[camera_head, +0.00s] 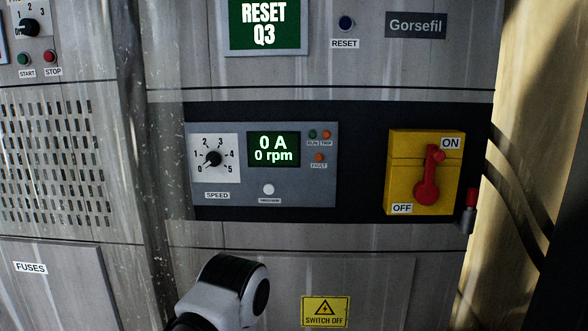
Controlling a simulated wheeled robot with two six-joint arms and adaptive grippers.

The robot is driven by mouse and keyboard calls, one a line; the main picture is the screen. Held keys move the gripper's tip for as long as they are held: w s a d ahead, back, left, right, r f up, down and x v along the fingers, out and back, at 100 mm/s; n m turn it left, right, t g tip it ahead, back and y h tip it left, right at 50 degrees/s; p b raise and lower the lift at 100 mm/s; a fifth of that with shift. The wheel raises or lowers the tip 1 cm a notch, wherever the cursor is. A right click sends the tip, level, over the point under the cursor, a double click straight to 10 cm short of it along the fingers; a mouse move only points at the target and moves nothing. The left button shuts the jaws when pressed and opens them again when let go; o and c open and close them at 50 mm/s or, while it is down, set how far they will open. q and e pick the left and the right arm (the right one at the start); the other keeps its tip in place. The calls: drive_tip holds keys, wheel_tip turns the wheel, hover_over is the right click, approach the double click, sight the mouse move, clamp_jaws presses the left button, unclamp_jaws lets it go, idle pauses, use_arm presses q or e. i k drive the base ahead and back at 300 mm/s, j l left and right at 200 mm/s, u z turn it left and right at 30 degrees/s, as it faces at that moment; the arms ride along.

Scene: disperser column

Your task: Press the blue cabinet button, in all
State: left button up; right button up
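The blue button (346,23) is a small round button on the grey cabinet front, near the top of the head view. A white label (344,44) reading RESET is just below it. To its left, a green display (264,25) reads RESET Q3. Neither gripper shows in the view. A white and black link of one of my arms rises at the bottom, left of centre, well below the blue button. Nothing covers the button.
A panel (320,187) holds a speed dial (213,159) and a screen (273,149) reading 0 A, 0 rpm. A yellow switch box (399,150) has a red handle (427,180) pointing up towards ON. Green START (23,59) and red STOP (50,57) buttons are at upper left.

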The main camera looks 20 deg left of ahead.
sight(344, 23)
drive_tip(key=j, duration=0.65)
drive_tip(key=k+j+z, duration=0.15)
drive_tip(key=j, duration=1.1)
drive_tip(key=k+j+z, duration=0.1)
drive_tip(key=j, duration=0.5)
drive_tip(key=k+j+z, duration=0.1)
drive_tip(key=j, duration=0.55)
